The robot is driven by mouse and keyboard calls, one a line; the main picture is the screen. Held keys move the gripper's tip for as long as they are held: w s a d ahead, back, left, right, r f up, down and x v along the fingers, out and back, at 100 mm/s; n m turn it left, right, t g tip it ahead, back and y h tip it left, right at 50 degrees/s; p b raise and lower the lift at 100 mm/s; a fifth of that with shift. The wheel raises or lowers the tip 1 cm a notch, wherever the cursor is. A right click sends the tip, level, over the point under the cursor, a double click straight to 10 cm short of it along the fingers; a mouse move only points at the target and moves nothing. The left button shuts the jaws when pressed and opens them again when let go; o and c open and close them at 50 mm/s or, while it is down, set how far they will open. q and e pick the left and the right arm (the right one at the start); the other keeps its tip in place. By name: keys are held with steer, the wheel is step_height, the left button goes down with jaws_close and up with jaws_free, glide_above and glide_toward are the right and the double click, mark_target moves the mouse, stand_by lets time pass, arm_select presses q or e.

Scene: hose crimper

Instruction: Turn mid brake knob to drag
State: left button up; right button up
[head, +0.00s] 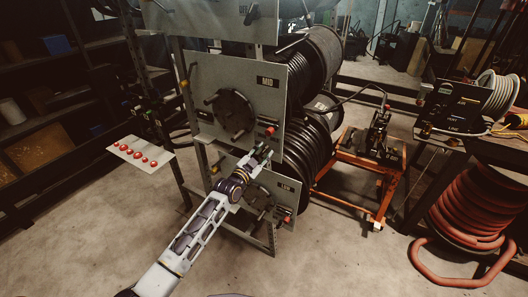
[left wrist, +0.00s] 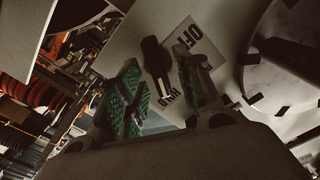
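The grey panel marked MID (head: 205,85) stands upright in front of a hose reel, with a round dark hub plate. My left gripper (head: 259,154) is at this panel's lower right edge in the head view. In the left wrist view, a black knob (left wrist: 154,58) with a pale pointer line sits on a white label (left wrist: 196,35) reading OFF; the other lettering is partly hidden. The open fingers with green pads (left wrist: 162,85) stand on either side of the knob; I cannot tell whether they touch it. In the head view the gripper hides the knob. My right gripper is not in view.
A red-tipped part (head: 270,131) sticks out just above my left gripper. The LOW panel (head: 286,186) is below, close to my arm. An orange cart (head: 345,180) and a red hose coil (head: 465,215) stand to the right. Open floor lies in front.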

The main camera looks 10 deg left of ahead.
arm_select(q)
steer(key=shift+x, duration=0.8)
steer(key=shift+c, duration=0.3)
steer(key=c, duration=0.6)
steer(key=shift+c, duration=0.2)
steer(key=shift+n, duration=0.4)
steer(key=n, duration=0.2)
steer(key=n+p, duration=0.1)
steer(key=n, duration=0.2)
steer(key=shift+a, duration=0.2)
steer(key=n, duration=0.6)
steer(key=shift+w+a, duration=0.1)
steer(key=shift+a, duration=0.05)
